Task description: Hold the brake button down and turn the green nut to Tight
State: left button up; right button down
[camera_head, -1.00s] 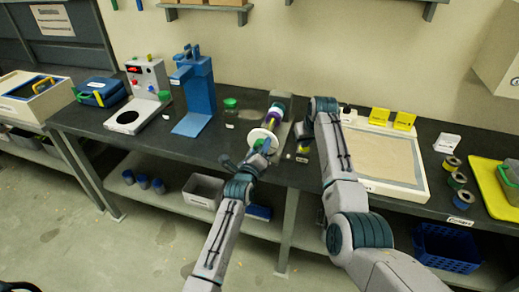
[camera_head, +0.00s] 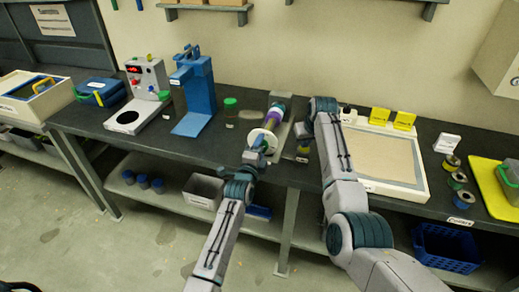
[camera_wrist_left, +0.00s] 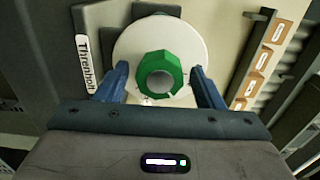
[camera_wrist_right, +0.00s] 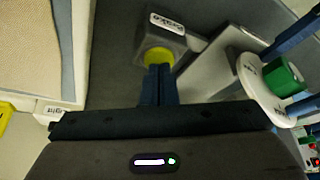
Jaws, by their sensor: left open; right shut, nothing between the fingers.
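The green nut (camera_wrist_left: 160,76) sits on a white disc (camera_wrist_left: 188,42) at the front of the bench device. My left gripper (camera_wrist_left: 158,70) is open, with one finger on either side of the nut and a visible gap on both sides. In the head view, my left gripper (camera_head: 258,150) is in front of the white disc (camera_head: 263,141) and partly hides the nut. The yellow brake button (camera_wrist_right: 158,55) tops a grey block (camera_wrist_right: 170,37) labelled Brake. My right gripper (camera_wrist_right: 158,68) is shut and empty, its tips at the button; pressing depth cannot be told.
A blue stand (camera_head: 196,95) and a white panel unit (camera_head: 147,78) stand to the left. A green-lidded jar (camera_head: 231,105) is beside the device. A sand-coloured tray (camera_head: 380,155) lies to the right, behind my right arm.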

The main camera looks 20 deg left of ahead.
pick_arm(q)
jog(key=c, duration=0.7)
jog(key=m, duration=0.3)
jog(key=shift+m, duration=0.3)
jog(key=m, duration=0.4)
jog(key=o, duration=0.7)
